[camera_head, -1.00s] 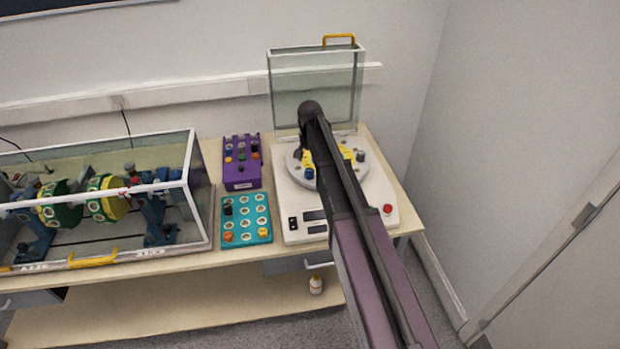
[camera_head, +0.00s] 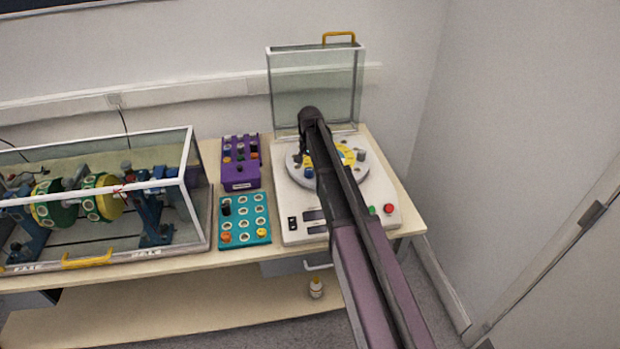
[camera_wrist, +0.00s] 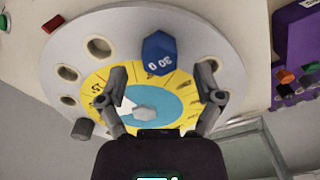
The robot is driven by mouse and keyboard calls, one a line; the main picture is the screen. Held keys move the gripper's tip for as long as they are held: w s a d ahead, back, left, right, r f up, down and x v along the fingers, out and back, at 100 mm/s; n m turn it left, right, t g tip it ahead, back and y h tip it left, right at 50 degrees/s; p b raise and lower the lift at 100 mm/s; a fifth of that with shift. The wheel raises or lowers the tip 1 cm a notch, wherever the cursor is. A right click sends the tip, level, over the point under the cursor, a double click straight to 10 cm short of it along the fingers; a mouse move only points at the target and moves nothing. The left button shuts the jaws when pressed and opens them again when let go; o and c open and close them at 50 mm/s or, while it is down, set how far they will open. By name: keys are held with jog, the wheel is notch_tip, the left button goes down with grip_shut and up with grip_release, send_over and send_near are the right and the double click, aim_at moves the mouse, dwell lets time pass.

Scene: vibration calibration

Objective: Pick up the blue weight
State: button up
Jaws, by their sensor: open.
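The blue weight (camera_wrist: 159,53) is a small blue hexagonal piece marked "30 0". It stands on the round grey disc (camera_wrist: 60,52) of the white balancing machine. In the head view the blue weight (camera_head: 309,172) shows at the disc's left front, beside my arm. My gripper (camera_wrist: 167,82) is open in the wrist view, its two fingers spread to the left and right below the blue weight in the picture. The weight is beyond the fingertips, roughly centred between them, and I see no contact. In the head view my arm hides the fingers and part of the disc.
A grey weight (camera_wrist: 83,128) stands on the disc near the left finger. A raised clear guard (camera_head: 315,90) stands behind the machine. The purple rack (camera_head: 240,165) and teal rack (camera_head: 245,220) are to the left, then a glass-cased rotor rig (camera_head: 198,190).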

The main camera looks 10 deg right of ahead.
jog(key=shift+f+b, duration=0.7)
jog(key=shift+f, duration=0.3)
jog(key=c, duration=1)
